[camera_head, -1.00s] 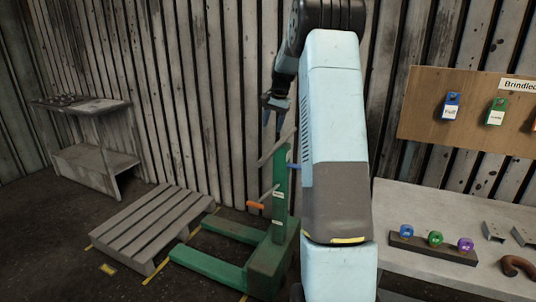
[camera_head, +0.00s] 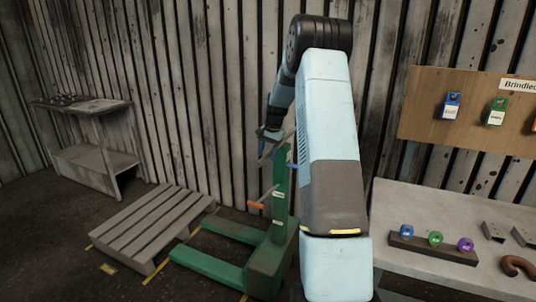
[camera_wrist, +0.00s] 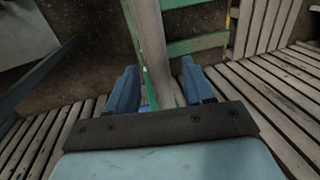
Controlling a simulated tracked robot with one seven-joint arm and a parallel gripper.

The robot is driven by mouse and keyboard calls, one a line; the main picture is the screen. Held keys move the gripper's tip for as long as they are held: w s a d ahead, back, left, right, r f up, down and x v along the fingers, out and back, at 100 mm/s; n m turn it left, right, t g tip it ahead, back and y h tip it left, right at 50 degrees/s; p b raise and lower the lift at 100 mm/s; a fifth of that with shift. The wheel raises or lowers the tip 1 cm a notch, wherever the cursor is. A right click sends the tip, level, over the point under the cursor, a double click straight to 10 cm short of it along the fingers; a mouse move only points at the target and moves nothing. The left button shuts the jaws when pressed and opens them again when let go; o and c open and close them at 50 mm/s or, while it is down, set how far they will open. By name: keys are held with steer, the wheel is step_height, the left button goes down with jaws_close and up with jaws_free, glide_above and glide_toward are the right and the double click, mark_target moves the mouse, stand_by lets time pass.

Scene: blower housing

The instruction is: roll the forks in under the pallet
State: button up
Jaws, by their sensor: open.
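The grey slatted pallet (camera_head: 150,226) lies flat on the floor, left of the green fork truck (camera_head: 266,262). The truck's two forks (camera_head: 207,267) point left at the pallet, their tips close to its right side and outside it. The truck has a green upright with a grey handle bar (camera_head: 277,148) near its top. My gripper (camera_head: 264,150) is open at this bar. In the wrist view the bar (camera_wrist: 150,45) runs between the spread blue fingers of my gripper (camera_wrist: 158,85). The forks (camera_wrist: 193,46) and pallet (camera_wrist: 268,25) show beyond. Contact with the bar is unclear.
An orange lever (camera_head: 256,205) and a blue lever (camera_head: 292,165) stick out from the upright. The plank wall stands close behind the truck. A grey workbench (camera_head: 445,270) is at right, a shelf table (camera_head: 90,150) at left. Yellow floor marks (camera_head: 108,269) lie around the pallet.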

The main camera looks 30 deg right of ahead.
steer(key=shift+f, duration=0.3)
steer(key=shift+c, duration=0.3)
jaws_close()
steer(key=shift+r, duration=0.1)
stand_by(0.8)
